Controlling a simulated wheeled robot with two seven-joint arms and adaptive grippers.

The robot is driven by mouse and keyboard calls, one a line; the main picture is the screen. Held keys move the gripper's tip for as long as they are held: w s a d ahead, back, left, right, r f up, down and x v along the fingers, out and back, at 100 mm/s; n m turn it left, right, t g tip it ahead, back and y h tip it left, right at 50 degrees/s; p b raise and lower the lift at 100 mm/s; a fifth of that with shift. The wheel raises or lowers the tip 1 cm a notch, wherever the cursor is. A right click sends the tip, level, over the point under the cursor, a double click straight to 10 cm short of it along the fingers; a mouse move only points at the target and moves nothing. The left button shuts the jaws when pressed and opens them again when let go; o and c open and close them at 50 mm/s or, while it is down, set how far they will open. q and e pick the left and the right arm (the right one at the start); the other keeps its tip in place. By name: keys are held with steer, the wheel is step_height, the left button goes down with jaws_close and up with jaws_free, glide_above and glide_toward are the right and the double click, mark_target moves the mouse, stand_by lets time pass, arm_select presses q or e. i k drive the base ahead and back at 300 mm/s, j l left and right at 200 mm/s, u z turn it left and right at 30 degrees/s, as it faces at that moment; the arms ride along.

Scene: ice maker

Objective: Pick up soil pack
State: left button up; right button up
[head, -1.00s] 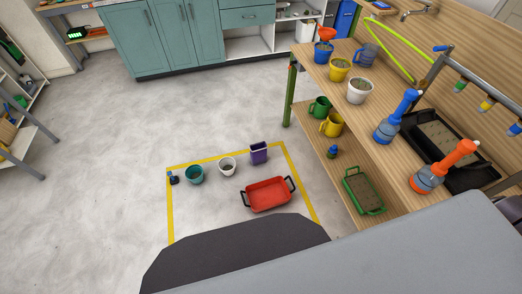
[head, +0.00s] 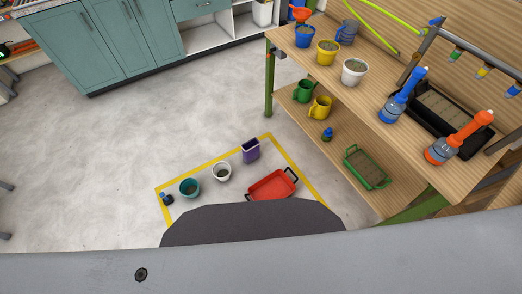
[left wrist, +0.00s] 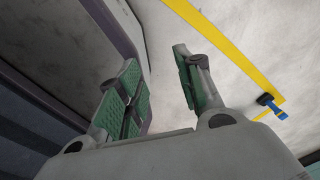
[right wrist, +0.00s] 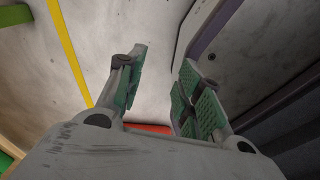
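A purple upright pack (head: 250,151), which looks like the soil pack, stands on the floor at the far side of a yellow-taped area (head: 200,166). Neither gripper shows in the head view. In the left wrist view my left gripper (left wrist: 155,62) has its fingers apart with nothing between them. In the right wrist view my right gripper (right wrist: 163,58) is also open and empty. The purple pack is not recognisable in either wrist view.
A teal pot (head: 189,187) and a small blue-black item (head: 167,199) stand on the left of the taped area. A wooden two-level workbench (head: 385,75) with pots and sprayers is on the right. Teal cabinets (head: 110,45) stand behind. Floor at left is clear.

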mark_target(251, 151)
steer(key=i+j+z, duration=0.1)
steer(key=j+z, duration=1.1)
steer(key=j, duration=0.2)
steer(key=j+z, duration=0.25)
steer(key=j, duration=0.3)
steer(key=k, duration=0.05)
